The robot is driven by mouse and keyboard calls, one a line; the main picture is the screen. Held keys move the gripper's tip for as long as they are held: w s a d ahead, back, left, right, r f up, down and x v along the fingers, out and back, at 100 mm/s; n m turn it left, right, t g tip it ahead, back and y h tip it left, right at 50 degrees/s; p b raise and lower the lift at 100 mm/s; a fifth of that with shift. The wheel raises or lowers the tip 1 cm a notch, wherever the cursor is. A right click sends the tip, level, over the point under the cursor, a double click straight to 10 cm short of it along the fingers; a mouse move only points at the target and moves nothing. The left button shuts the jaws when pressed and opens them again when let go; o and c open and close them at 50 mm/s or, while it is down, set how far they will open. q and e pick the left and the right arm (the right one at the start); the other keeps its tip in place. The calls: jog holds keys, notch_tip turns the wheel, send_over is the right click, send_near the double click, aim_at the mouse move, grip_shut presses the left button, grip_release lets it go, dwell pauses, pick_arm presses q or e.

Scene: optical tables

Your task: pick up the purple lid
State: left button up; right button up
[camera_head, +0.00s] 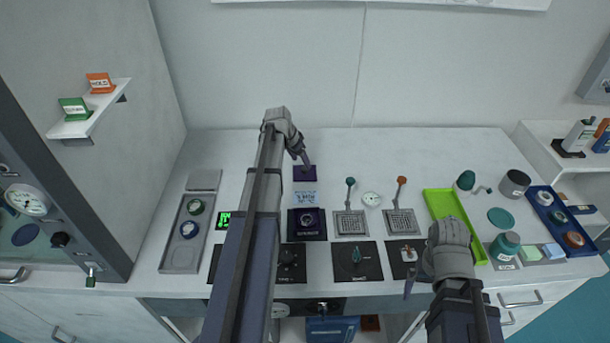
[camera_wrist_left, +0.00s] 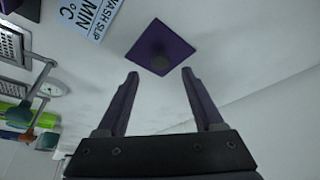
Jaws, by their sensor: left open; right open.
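The purple lid (camera_head: 304,174) is a flat dark purple square lying on the white table, toward the back and left of centre. In the left wrist view the purple lid (camera_wrist_left: 161,47) shows a round dark knob at its middle. My left gripper (camera_head: 303,160) is at the lid in the head view. In the left wrist view my left gripper (camera_wrist_left: 160,75) is open, its two fingers either side of the line to the knob, with nothing between the tips. My right gripper (camera_head: 408,290) is open near the front edge, far from the lid.
A label card (camera_head: 305,198) lies just in front of the lid, with a dark purple-topped device (camera_head: 307,224) nearer the front. A green tray (camera_head: 447,204) and a blue rack (camera_head: 553,213) stand to the right. A grey tray (camera_head: 181,250) is at left. The back wall rises behind.

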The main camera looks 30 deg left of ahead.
aim_at(305, 168)
pick_arm(q)
jog(key=b+x, duration=0.4)
jog(key=x, duration=0.1)
jog(key=shift+r, duration=0.1)
grip_shut()
dwell(0.4)
